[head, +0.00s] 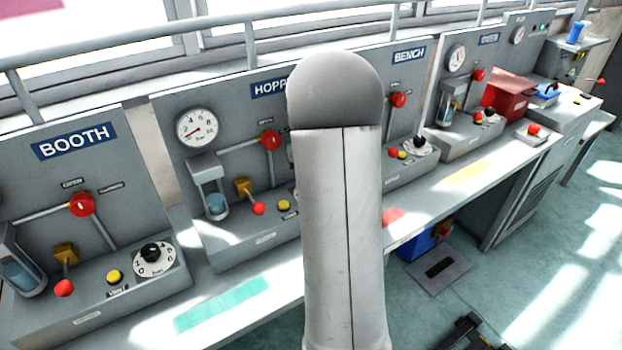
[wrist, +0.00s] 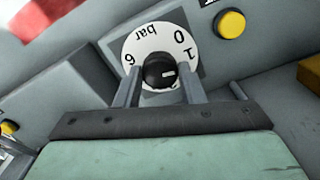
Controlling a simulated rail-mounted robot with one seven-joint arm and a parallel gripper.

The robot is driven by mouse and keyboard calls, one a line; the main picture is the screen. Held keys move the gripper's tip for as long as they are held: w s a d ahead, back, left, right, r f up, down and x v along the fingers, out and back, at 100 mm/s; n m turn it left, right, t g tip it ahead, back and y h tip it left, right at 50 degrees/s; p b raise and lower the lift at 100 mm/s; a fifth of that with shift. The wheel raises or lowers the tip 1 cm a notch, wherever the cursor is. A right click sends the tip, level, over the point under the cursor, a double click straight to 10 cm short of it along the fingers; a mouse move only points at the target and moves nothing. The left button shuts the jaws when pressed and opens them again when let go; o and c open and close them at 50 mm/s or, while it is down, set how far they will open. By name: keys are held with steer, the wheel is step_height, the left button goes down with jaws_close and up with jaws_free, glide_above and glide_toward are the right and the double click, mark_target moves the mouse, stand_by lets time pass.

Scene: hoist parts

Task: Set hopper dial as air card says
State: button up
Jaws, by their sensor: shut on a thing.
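In the wrist view my gripper (wrist: 160,78) is shut on the black knob (wrist: 157,67) of a white dial (wrist: 134,47), one finger on each side. The dial face shows 0, 1, 6 and "bar"; the fingers hide other marks. The knob's white line points right in the picture, toward the right finger, a little past the 1. In the head view the hopper panel (head: 220,112) stands in the middle left. My arm covers part of its sign and the place right of its yellow button, so the dial is hidden there. I cannot make out an air card.
The booth panel (head: 45,185) with its own dial (head: 153,260) is at left, the bench panel (head: 425,80) at right. A yellow button (wrist: 230,23) sits close to the held dial. The hopper's red-tipped lever (head: 258,208) and red valve knob (head: 270,140) stick out nearby.

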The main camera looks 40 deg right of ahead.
stand_by(0.4)
steer(key=o, duration=1)
step_height(320, 180, up, 18)
steer(key=shift+f, duration=0.2)
steer(key=s+a+f+n, duration=0.1)
steer(key=a, duration=0.5)
steer(key=s+a+f+n, duration=0.1)
steer(key=s+a+f, duration=0.1)
steer(key=a, duration=0.4)
steer(key=s+a+f+n, duration=0.1)
steer(key=s+a+f, duration=0.3)
steer(key=s+a, duration=0.1)
steer(key=s+a+f+n, duration=0.1)
steer(key=s+a+f, duration=0.2)
steer(key=s+a, duration=0.3)
steer(key=s+a+f+n, duration=0.2)
steer(key=s+a+f, duration=0.2)
steer(key=s+a, duration=0.2)
steer(key=shift+s+a+f, duration=0.2)
steer(key=shift+f, duration=0.15)
